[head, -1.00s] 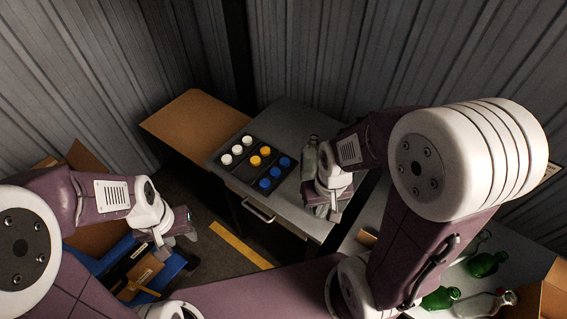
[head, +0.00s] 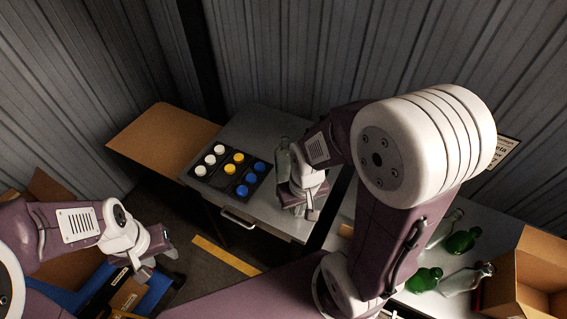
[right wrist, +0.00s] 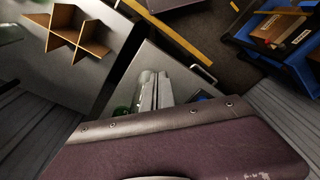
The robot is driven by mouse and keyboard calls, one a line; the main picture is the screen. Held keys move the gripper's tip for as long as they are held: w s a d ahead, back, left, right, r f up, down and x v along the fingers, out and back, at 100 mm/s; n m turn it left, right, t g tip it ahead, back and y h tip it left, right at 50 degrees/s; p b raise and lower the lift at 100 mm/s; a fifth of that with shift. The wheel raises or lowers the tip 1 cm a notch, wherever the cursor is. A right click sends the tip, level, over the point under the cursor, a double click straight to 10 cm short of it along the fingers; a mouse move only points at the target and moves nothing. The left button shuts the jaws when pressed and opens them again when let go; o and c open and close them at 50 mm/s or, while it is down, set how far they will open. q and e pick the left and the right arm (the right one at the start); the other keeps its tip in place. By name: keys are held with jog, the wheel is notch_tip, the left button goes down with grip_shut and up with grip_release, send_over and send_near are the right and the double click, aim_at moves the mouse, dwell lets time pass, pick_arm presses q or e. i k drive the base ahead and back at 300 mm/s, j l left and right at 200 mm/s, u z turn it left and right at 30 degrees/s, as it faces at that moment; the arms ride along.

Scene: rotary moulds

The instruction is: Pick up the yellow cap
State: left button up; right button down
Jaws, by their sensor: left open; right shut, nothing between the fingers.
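Two yellow caps (head: 238,158) sit in the middle column of a black tray (head: 216,181) on the grey table. White caps (head: 210,159) fill the tray's left column and blue caps (head: 250,178) its right column. My right gripper (head: 303,205) is shut and empty over the table, to the right of the tray and apart from the caps. In the right wrist view its fingers (right wrist: 155,90) lie together, and no yellow cap can be made out. My left gripper (head: 160,258) is open and empty at the lower left, away from the table.
A clear bottle (head: 283,158) stands close beside my right gripper. Green bottles (head: 461,242) and clear ones lie at the lower right near a cardboard box (head: 520,290). A blue bin (head: 68,299) is at lower left. A cardboard box (head: 165,138) adjoins the table's left.

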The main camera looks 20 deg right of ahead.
aim_at(229, 169)
jog(key=i+j, duration=0.15)
jog(key=j, duration=0.25)
jog(key=i+j, duration=0.2)
jog(key=j, duration=0.2)
jog(key=i+j, duration=0.15)
jog(key=j, duration=0.25)
